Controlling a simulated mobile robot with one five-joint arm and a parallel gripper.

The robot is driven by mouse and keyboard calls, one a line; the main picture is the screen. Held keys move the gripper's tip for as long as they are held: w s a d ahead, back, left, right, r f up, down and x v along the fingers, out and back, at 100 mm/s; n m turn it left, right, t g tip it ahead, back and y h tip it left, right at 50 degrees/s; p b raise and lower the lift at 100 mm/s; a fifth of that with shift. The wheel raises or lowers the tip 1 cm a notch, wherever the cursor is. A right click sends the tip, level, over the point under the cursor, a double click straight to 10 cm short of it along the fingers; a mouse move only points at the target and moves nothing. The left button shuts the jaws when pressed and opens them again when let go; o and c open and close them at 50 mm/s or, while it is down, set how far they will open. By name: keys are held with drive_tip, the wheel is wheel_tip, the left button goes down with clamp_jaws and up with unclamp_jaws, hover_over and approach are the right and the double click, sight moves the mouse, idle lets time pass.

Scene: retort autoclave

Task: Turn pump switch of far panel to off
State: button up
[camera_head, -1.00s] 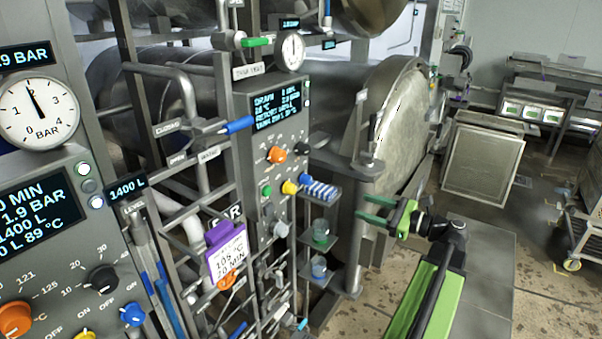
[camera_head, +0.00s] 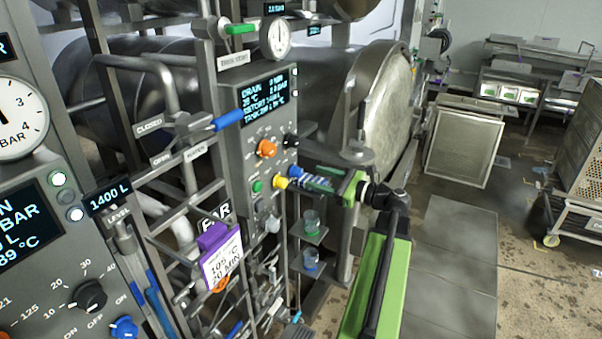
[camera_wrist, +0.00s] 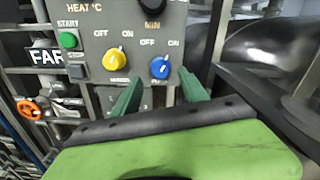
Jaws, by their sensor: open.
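The far panel (camera_head: 262,130) carries a FAR tag and a lit display. Its lower row holds a yellow knob (camera_head: 281,183) and a blue knob (camera_head: 294,171). In the wrist view the yellow knob (camera_wrist: 115,58) is left and the blue knob (camera_wrist: 160,67) right, each under OFF and ON marks. I cannot read the label below the blue knob, nor its exact pointer direction. My gripper (camera_wrist: 161,88) is open and empty, its green fingers either side of and just below the blue knob, apparently not touching it. In the head view my gripper (camera_head: 308,182) reaches the panel from the right.
A green START button (camera_wrist: 69,40) and a black knob (camera_wrist: 152,5) are nearby on the panel. Small shelves with cups (camera_head: 311,222) stand below my gripper. The round retort door (camera_head: 387,110) is behind. A near panel (camera_head: 60,250) stands at left.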

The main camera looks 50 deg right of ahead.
sight(301, 173)
drive_tip(key=x, duration=0.7)
drive_tip(key=shift+s, duration=0.1)
clamp_jaws()
